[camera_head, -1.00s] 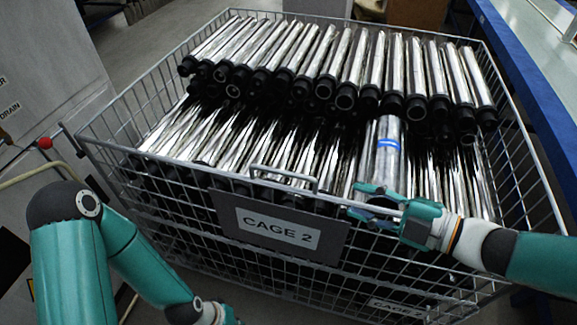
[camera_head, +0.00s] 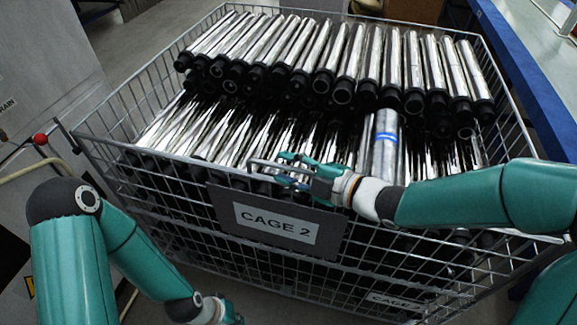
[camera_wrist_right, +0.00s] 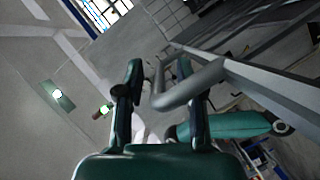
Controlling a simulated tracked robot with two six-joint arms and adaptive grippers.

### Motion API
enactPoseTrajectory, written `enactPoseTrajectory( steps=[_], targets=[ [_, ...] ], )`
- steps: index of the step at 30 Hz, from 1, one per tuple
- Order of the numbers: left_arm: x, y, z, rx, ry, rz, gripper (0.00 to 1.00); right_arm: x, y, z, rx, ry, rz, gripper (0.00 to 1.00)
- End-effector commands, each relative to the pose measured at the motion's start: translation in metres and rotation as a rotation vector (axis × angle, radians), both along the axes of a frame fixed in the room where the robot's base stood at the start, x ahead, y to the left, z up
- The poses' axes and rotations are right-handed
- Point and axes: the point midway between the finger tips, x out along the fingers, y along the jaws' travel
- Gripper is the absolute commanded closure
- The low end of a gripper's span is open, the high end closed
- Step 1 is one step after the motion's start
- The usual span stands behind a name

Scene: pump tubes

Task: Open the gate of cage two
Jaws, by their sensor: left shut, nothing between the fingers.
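Cage two (camera_head: 140,95) is a grey wire cage full of tubes, and its front gate bears a dark plate (camera_head: 276,225) reading CAGE 2. A metal loop handle (camera_head: 256,162) stands on the gate's top rail above the plate. My right gripper (camera_head: 284,170) is at this handle. In the right wrist view, the handle (camera_wrist_right: 192,86) lies between the two spread fingers of my right gripper (camera_wrist_right: 160,75); I cannot tell whether they touch it. My left gripper (camera_head: 229,313) is low at the bottom edge, in front of the cage, shut and partly cut off.
Shiny tubes with black ends (camera_head: 330,60) fill the cage in rows; one tube has a blue band (camera_head: 386,137). A red knob (camera_head: 40,139) is left of the cage. A blue-edged bench (camera_head: 535,80) runs along the right. A second, lower CAGE 2 sign (camera_head: 393,299) shows.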

Motion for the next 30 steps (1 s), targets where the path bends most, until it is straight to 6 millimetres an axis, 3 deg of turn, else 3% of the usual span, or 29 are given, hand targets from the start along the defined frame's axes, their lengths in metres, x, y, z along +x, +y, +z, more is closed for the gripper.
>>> enactPoseTrajectory(
  steps=[10, 17, 30],
  targets=[
    [0.0, -0.0001, 0.0001, 0.0, 0.0, 0.0, 1.0, 0.0021, 0.0039, -0.0009, 0.0, 0.0, 0.001, 0.63],
    [0.0, -0.0001, 0.0001, 0.0, 0.0, 0.0, 1.0, 0.0021, 0.0038, -0.0009, 0.0, 0.0, 0.001, 0.99],
    [0.0, 0.0, -0.0016, 0.0, 0.0, 0.0, 1.0, 0.0017, 0.0039, -0.0023, -0.002, 0.0, 0.001, 1.0]
  ],
)
